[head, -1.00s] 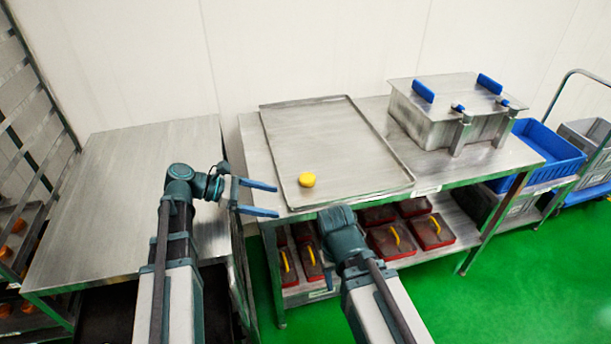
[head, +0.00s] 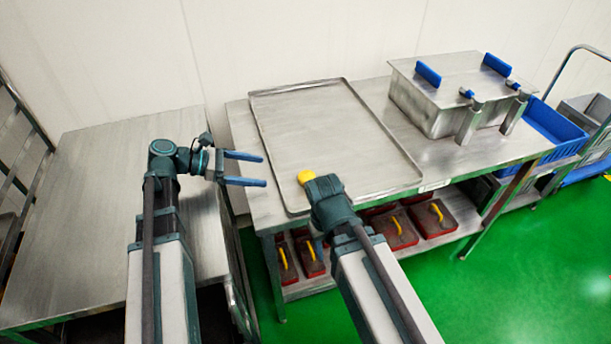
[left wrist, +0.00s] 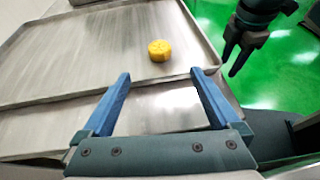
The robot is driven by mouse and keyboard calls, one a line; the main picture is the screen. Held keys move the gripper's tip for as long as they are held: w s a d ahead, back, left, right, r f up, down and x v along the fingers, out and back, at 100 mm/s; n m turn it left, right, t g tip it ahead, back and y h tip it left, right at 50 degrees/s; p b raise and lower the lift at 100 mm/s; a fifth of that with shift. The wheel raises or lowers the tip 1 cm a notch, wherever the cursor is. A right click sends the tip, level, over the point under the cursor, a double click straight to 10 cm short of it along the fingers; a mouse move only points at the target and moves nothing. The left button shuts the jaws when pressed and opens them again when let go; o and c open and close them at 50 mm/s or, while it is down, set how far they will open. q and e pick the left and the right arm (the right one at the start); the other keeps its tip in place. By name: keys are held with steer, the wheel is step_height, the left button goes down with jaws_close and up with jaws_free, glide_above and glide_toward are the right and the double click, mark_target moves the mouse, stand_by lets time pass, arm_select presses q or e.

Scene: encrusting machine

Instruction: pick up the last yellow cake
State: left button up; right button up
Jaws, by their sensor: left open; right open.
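The yellow cake (head: 305,177) is small and round and sits alone near the front left corner of the metal tray (head: 318,122). In the head view my right arm hides part of it. In the left wrist view the whole cake (left wrist: 159,50) shows beyond my open fingers. My left gripper (head: 264,170) is open and empty, left of the cake and apart from it. In the left wrist view my right gripper (left wrist: 232,58) shows at the upper right, empty, right of the tray.
The tray lies on a metal table (head: 240,135). A lidded steel box (head: 450,95) with blue handles stands to the right. A bare metal table (head: 95,190) is at the left. Red boxes with yellow handles (head: 436,218) sit on the lower shelf.

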mark_target(301, 176)
arm_select(q)
steer(key=b+x, duration=0.5)
steer(key=x, duration=0.8)
steer(key=shift+d+f, duration=0.2)
steer(key=shift+f, duration=0.05)
steer(key=c, duration=1.4)
steer(key=shift+r, duration=0.15)
steer(key=shift+c, duration=0.2)
step_height(301, 176, up, 10)
steer(key=p, duration=1)
